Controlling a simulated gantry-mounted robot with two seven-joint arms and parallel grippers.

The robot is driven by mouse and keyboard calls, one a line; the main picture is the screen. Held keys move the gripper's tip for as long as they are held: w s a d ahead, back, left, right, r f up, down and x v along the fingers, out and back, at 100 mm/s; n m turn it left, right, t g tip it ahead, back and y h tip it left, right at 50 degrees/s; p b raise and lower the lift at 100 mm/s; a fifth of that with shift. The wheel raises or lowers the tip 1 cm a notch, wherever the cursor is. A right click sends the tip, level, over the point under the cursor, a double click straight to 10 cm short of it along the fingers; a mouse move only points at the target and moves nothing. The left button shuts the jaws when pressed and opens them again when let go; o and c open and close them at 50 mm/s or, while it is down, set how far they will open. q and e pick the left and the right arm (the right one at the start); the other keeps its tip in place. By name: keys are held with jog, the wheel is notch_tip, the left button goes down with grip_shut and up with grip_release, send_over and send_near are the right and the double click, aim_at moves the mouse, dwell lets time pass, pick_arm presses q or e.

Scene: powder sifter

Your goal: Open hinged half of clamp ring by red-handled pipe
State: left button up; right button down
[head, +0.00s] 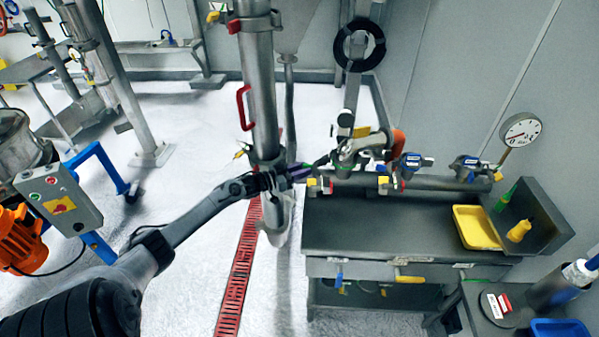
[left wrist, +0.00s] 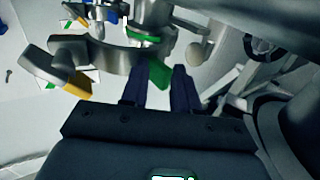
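The upright steel pipe (head: 262,90) with the red handle (head: 243,107) stands left of the bench in the head view. My left gripper (head: 303,172) is at the lower part of this pipe, its dark purple fingers pointing right. In the left wrist view a grey clamp ring (left wrist: 105,52) lies just beyond my left gripper (left wrist: 163,78). A green tab (left wrist: 160,73) shows between the spread fingertips; I cannot tell whether they touch it. A yellow-tipped lever (left wrist: 62,76) sticks out at the ring's left. The hinge is not clear. My right gripper is out of view.
Right of the pipe stands a grey bench (head: 400,228) with valves and a yellow tray (head: 476,227). A pressure gauge (head: 521,130) is at the far right. A red floor grate (head: 240,275) runs below the pipe. A control box (head: 58,200) stands left.

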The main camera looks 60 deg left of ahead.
pick_arm(q)
jog(key=shift+o, duration=0.6)
jog(key=shift+w+f, duration=0.1)
jog(key=shift+w, duration=0.15)
jog(key=shift+d, duration=0.1)
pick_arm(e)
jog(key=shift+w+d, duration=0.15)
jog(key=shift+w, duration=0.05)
pick_arm(q)
jog(key=shift+s, duration=0.1)
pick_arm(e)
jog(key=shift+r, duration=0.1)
pick_arm(q)
jog(key=s+a+p, duration=0.1)
jog(key=s, duration=0.9)
jog(key=shift+s, duration=0.25)
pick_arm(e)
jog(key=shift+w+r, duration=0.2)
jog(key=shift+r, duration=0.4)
